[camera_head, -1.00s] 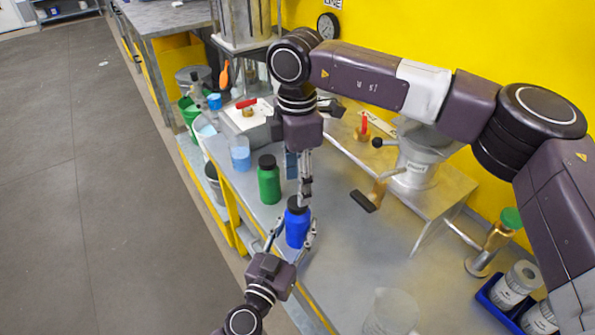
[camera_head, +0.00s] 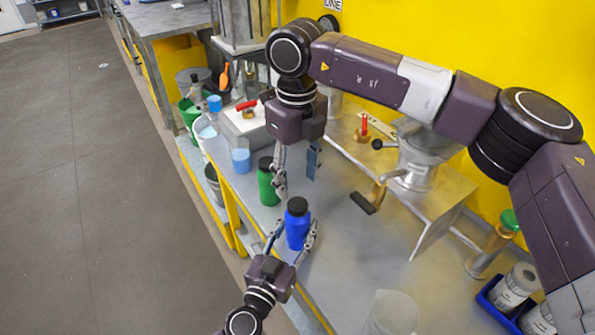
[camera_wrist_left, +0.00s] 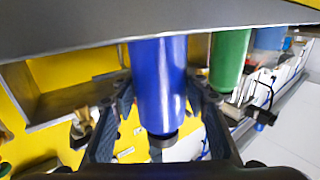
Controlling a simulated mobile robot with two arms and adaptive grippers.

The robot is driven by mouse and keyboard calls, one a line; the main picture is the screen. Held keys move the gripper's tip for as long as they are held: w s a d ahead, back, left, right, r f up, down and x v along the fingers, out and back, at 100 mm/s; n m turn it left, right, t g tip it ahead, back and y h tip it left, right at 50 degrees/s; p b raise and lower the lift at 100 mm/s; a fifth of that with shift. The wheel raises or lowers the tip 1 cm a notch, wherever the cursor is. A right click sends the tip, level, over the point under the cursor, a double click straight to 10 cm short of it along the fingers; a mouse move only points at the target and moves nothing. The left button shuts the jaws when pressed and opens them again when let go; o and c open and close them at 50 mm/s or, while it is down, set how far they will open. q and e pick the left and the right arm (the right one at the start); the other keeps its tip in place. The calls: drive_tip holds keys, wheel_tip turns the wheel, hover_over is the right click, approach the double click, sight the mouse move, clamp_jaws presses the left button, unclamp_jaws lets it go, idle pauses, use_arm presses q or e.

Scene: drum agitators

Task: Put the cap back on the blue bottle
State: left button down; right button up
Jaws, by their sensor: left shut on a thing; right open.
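The blue bottle (camera_head: 298,230) stands upright on the grey bench near its front edge. Its black cap (camera_head: 298,205) sits on top of the neck; whether it is fully tightened I cannot tell. My left gripper (camera_head: 294,239) is shut on the bottle's sides from the front. The left wrist view shows the blue bottle (camera_wrist_left: 158,85) between the two fingers, with the cap (camera_wrist_left: 163,140) at its lower end in that picture. My right gripper (camera_head: 297,172) is open and empty, its fingers spread above and a little behind the cap, apart from it.
A green bottle (camera_head: 267,187) with a black cap stands close behind, partly hidden by a right finger. A beaker of blue liquid (camera_head: 240,158) is farther back. A clear beaker (camera_head: 393,314) stands front right. A metal stand (camera_head: 430,215) lies to the right.

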sight(298, 204)
drive_tip(key=n, duration=0.3)
drive_tip(key=shift+r+n, duration=0.15)
drive_tip(key=shift+n, duration=0.25)
drive_tip(key=n, duration=0.3)
drive_tip(key=shift+r+n, duration=0.1)
drive_tip(key=shift+n, duration=0.3)
drive_tip(key=n, duration=0.3)
drive_tip(key=shift+r+n, duration=0.15)
drive_tip(key=shift+n, duration=0.25)
drive_tip(key=n, duration=0.5)
drive_tip(key=shift+r, duration=0.2)
drive_tip(key=shift+f, duration=0.15)
drive_tip(key=shift+f, duration=3.9)
drive_tip(key=shift+c, duration=0.6)
